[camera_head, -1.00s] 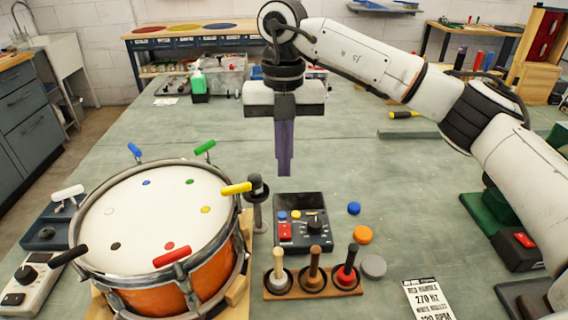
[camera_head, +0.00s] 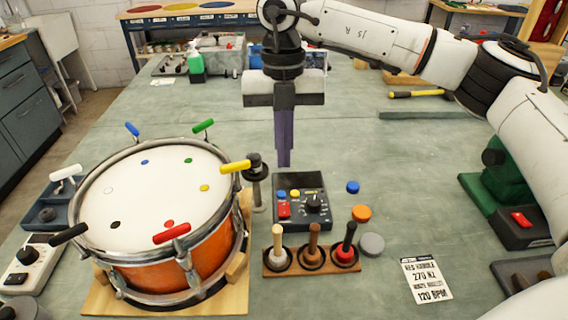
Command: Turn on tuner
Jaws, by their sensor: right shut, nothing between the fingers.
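A dark control box (camera_head: 296,206) with a red switch, blue and yellow buttons and a black knob sits mid-bench, right of the drum. A pale box (camera_head: 28,262) with a black knob stands at the left edge. No readable label tells which is the tuner. My right gripper (camera_head: 284,162) points straight down, shut and empty, with its fingertips just above the far edge of the dark box in the picture. A gap to the box's face seems to remain, its height hard to judge. My left gripper is not in view.
An orange drum (camera_head: 165,225) with coloured handles stands left. A mallet rack (camera_head: 310,262) is in front of the dark box; blue, orange and grey discs lie right of it. A printed card (camera_head: 427,279) and a box with a red switch (camera_head: 520,222) are farther right.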

